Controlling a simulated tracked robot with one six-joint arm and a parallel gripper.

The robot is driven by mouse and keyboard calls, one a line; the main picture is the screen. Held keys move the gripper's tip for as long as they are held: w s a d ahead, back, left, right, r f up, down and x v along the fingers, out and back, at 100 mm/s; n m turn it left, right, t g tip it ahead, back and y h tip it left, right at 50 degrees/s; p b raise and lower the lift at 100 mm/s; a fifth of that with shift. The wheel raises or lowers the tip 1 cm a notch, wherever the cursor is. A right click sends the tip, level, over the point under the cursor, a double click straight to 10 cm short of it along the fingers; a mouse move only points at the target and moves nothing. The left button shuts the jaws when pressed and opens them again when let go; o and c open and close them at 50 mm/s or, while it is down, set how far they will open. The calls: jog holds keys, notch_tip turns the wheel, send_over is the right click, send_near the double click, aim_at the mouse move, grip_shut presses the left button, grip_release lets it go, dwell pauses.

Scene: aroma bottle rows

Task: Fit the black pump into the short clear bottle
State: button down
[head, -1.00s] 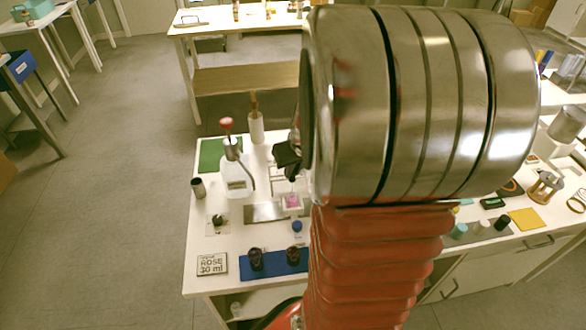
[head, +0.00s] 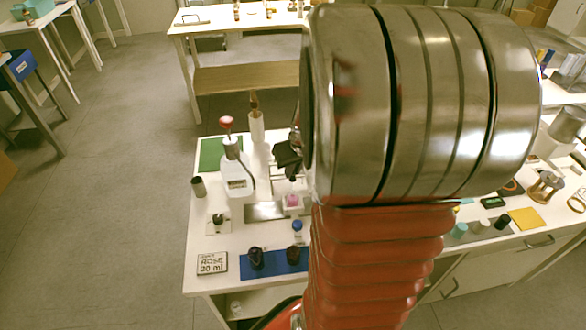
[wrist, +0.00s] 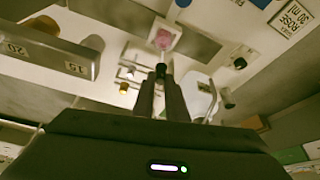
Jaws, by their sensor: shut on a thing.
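The short clear bottle (head: 292,200), with pink liquid inside, stands on a small white holder in the middle of the bench. It also shows in the wrist view (wrist: 163,40), beyond the fingertips. My gripper (head: 291,170) is above it, partly hidden by my arm. In the wrist view my gripper (wrist: 162,80) is shut on the black pump (wrist: 161,70), a small dark shape at the fingertips. The pump appears just above the bottle; contact between them cannot be told.
A white press-like stand with a red knob (head: 227,122) is left of the bottle. A blue-capped bottle (head: 297,226) is near. A black item (head: 218,219) sits on a pad.

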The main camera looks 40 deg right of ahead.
jog(key=shift+f, duration=3.1)
dwell(2.6)
jog(key=c, duration=1.3)
grip_release()
jog(key=shift+r, duration=0.15)
jog(key=shift+r, duration=3.4)
